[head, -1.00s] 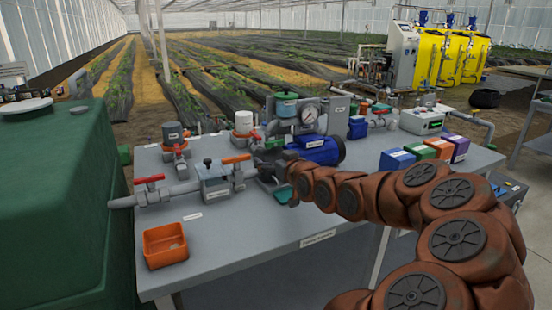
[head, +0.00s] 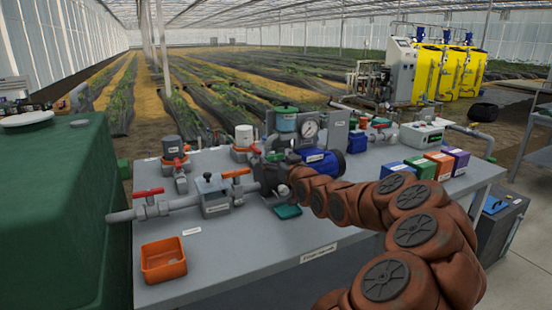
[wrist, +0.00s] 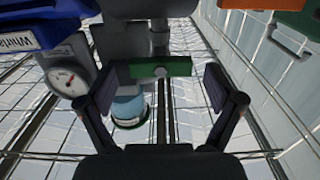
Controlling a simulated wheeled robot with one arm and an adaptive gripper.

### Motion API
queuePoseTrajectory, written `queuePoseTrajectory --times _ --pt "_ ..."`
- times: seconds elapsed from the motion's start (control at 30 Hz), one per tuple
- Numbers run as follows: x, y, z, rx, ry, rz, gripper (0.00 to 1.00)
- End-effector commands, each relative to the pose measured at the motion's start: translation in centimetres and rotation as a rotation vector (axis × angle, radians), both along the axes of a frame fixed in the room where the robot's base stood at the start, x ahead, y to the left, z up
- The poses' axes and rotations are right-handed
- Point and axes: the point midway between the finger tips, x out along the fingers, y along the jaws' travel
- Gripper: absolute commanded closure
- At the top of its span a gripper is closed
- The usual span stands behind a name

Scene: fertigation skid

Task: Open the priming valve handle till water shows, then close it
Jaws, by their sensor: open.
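My gripper (wrist: 164,86) is open, one finger on each side of the handle, with a gap at both ends. In the head view my gripper (head: 273,174) is small and dark, in front of the pump. The handle cannot be made out there. A pot with a green lid (head: 287,118) stands behind, and its clear bluish bowl (wrist: 128,108) shows in the wrist view. I see no clear sign of water.
A pressure gauge (head: 309,129) and a blue motor (head: 320,162) stand close to my gripper. Red-handled valves and grey pipe (head: 178,203) lie left. An orange tray (head: 163,259) is at the front left; a small green tray (head: 288,211) lies below my gripper. Colored boxes (head: 438,165) stand right.

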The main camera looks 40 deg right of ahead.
Motion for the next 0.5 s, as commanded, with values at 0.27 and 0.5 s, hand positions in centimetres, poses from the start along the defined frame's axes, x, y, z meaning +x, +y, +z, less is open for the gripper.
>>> queuePoseTrajectory --times 0.27,0.5 --pt "0.91 -0.17 0.02 -0.001 0.000 0.002 0.08" --pt "0.89 -0.21 0.03 -0.001 0.000 0.001 0.10"
